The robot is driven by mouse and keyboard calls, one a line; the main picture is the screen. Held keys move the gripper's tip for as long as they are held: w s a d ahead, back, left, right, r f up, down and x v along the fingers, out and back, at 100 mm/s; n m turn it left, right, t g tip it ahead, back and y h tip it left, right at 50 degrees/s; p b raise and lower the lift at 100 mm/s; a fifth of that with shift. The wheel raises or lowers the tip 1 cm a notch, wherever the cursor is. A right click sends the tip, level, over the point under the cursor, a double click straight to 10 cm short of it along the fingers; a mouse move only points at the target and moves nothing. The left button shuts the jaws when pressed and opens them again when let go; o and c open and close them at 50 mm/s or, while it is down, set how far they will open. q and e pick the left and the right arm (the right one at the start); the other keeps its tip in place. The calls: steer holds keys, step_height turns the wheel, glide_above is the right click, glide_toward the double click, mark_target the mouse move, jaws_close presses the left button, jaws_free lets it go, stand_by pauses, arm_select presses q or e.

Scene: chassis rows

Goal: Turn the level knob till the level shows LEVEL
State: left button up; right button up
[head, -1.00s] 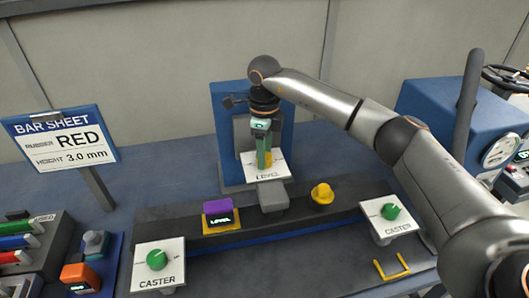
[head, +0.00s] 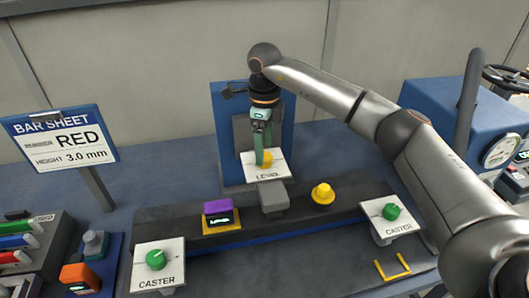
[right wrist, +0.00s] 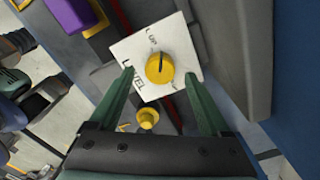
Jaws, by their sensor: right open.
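The level knob (head: 267,161) is yellow and round on a white plate (head: 279,170) marked LEVEL. In the right wrist view the knob (right wrist: 160,68) shows a dark pointer line. My right gripper (head: 264,156) points down at the knob. In the right wrist view its green fingers (right wrist: 160,73) are apart on either side of the knob, with visible gaps and nothing held. The level (head: 218,207) is a purple block on a yellow base left of the plate. Its small display (head: 221,220) appears to read LEVEL. My left gripper is not in view.
Caster plates with green knobs stand at the left (head: 155,259) and right (head: 391,212) of the dark bar. A yellow peg (head: 323,194) stands on the bar. A blue upright (head: 285,130) is behind the knob. A bar sheet sign (head: 62,140) stands left.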

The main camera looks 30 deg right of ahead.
step_height(320, 180, up, 10)
steer(key=shift+b, duration=0.3)
steer(key=shift+r, duration=0.1)
stand_by(0.3)
